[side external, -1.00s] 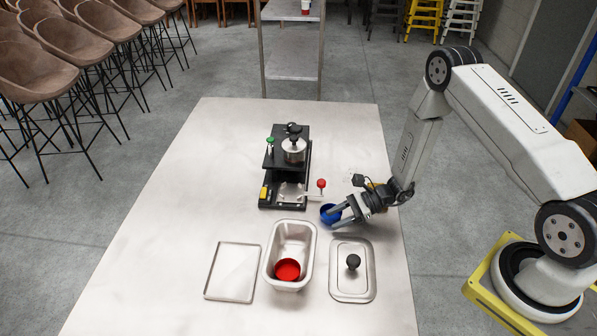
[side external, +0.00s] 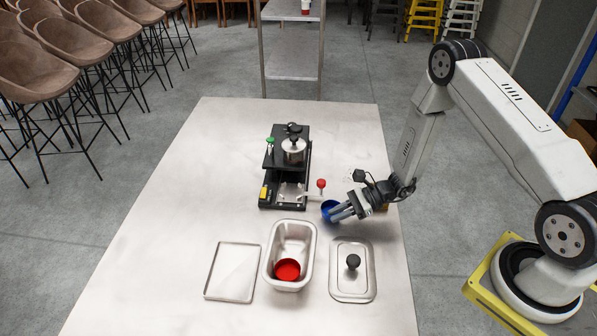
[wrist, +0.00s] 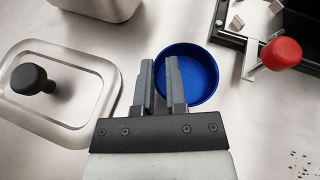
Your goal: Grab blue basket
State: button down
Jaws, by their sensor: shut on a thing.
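The blue basket (side external: 329,208) is a small round blue cup with an open top. It sits at the right of the table, just in front of the black machine. In the wrist view the blue basket (wrist: 200,75) lies at the fingertips, with one finger inside its rim and the other outside. My gripper (side external: 338,211) is shut on the basket's near-left wall; it also shows in the wrist view (wrist: 160,75). The fingers hide part of the rim. I cannot tell whether the basket still touches the table.
A black machine (side external: 271,187) with a red-knobbed handle (side external: 321,184) stands close behind the basket. A steel pan (side external: 311,240) holding a red cup (side external: 287,270) is in front. A lid (side external: 346,288) with a black knob and a flat tray (side external: 216,286) lie beside it. The table's left is clear.

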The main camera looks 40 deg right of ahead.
jog(key=s+r, duration=1.1)
jog(key=s, duration=0.3)
jog(key=shift+d+r, duration=0.15)
jog(key=shift+r, duration=0.15)
jog(key=shift+w, duration=0.1)
